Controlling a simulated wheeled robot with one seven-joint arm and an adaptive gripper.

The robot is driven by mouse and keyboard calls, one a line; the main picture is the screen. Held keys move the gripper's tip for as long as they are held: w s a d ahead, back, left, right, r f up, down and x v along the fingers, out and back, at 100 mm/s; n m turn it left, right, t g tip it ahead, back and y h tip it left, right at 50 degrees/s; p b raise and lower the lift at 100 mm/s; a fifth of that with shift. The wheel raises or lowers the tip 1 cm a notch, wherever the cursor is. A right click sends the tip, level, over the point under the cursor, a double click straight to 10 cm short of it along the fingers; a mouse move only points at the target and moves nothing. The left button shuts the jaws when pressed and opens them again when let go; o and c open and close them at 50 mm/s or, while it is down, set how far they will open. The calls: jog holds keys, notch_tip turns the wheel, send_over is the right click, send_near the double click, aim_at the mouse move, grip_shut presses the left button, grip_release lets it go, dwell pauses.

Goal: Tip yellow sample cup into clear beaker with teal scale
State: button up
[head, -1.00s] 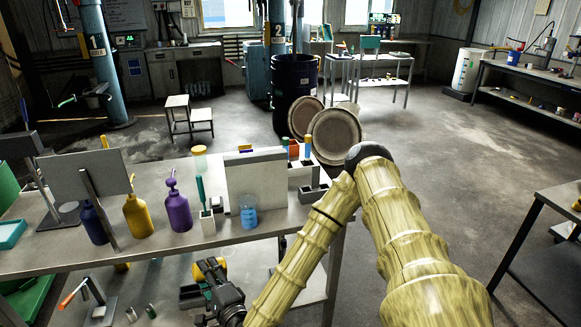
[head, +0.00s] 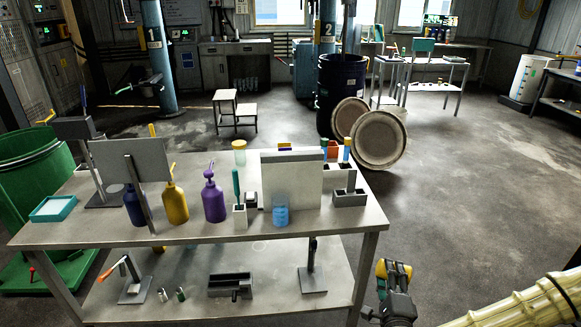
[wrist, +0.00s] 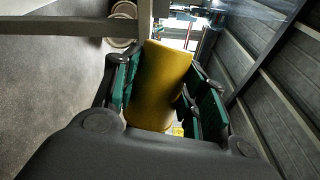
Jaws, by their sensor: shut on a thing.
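My gripper (head: 393,290) is shut on the yellow sample cup (wrist: 160,85). In the wrist view the cup lies between the two teal finger pads, slightly tilted in the picture; its contents are hidden. In the head view the cup (head: 400,267) is a small yellow shape at the gripper's end, to the right of the bench's right leg and lower in the picture than the benchtop. A see-through, blue-tinted beaker (head: 280,213) stands upright near the bench's front edge, in front of a pale panel. Its scale marks are too small to read. Gripper and beaker are well apart.
The bench (head: 200,236) also bears a purple pump bottle (head: 214,204), a yellow bottle (head: 175,204), a pale panel (head: 300,180) and a grey block holder (head: 349,198). A lower shelf (head: 200,295) holds small stands. Floor right of the bench is open.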

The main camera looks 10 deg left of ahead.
jog(key=w+a+r+n+g+y+p, duration=0.2)
jog(key=w+a+r+n+y+p, duration=0.1)
jog(key=a+r+n, duration=0.4)
jog(key=w+a+r+n+g+y+p, duration=0.3)
jog(key=a+r+n+p, duration=0.3)
jog(key=a+n, duration=0.7)
jog(key=w+a+r+n+g+y+p, duration=0.2)
jog(key=w+a+r+n+y+p, duration=0.3)
jog(key=a, duration=1.3)
jog(key=shift+w+r+n+g+y, duration=0.2)
jog(key=shift+r+n+g+y, duration=0.1)
jog(key=shift+r+n, duration=2.2)
